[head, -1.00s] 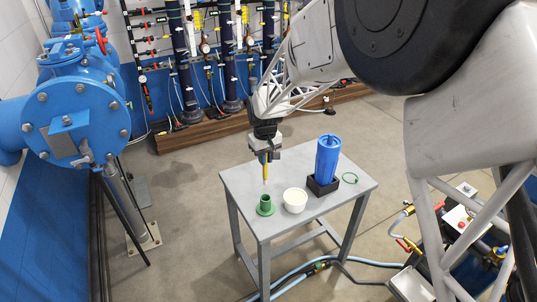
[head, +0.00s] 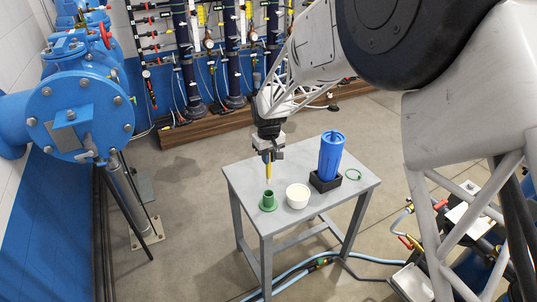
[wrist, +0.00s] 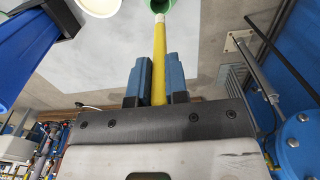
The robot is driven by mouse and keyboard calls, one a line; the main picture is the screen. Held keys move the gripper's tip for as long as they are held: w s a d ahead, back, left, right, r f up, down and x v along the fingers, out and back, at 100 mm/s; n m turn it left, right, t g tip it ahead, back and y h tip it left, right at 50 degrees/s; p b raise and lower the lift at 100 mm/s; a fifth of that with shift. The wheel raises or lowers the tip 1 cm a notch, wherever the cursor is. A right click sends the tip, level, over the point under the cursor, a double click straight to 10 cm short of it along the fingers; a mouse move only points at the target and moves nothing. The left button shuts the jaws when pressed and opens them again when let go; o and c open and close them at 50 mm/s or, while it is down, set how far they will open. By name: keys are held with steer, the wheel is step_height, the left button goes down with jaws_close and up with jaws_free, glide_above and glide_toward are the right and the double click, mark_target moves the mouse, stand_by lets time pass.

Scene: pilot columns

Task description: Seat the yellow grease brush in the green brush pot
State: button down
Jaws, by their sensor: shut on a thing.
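The yellow grease brush (head: 268,168) is held upright in my gripper (head: 267,156), its lower end a little above the green brush pot (head: 268,201). The pot stands on the grey table, near its left side, with its opening up. In the wrist view, my gripper (wrist: 156,80) is shut with a blue finger on each side of the brush (wrist: 159,62). The brush's pale tip points at the green pot (wrist: 158,5), which is mostly cut off by the top edge. Whether the tip is exactly over the opening is hard to tell.
A white bowl (head: 298,196) stands just right of the pot on the grey table (head: 238,181). A tall blue cylinder (head: 331,154) in a black base (head: 325,182) stands behind it to the right.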

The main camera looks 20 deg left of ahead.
mark_target(269, 177)
steer(key=shift+f, duration=5.65)
stand_by(1.1)
steer(key=c, duration=1.1)
jaws_free()
steer(key=shift+o, duration=0.2)
steer(key=shift+r, duration=0.15)
steer(key=shift+r, duration=3.8)
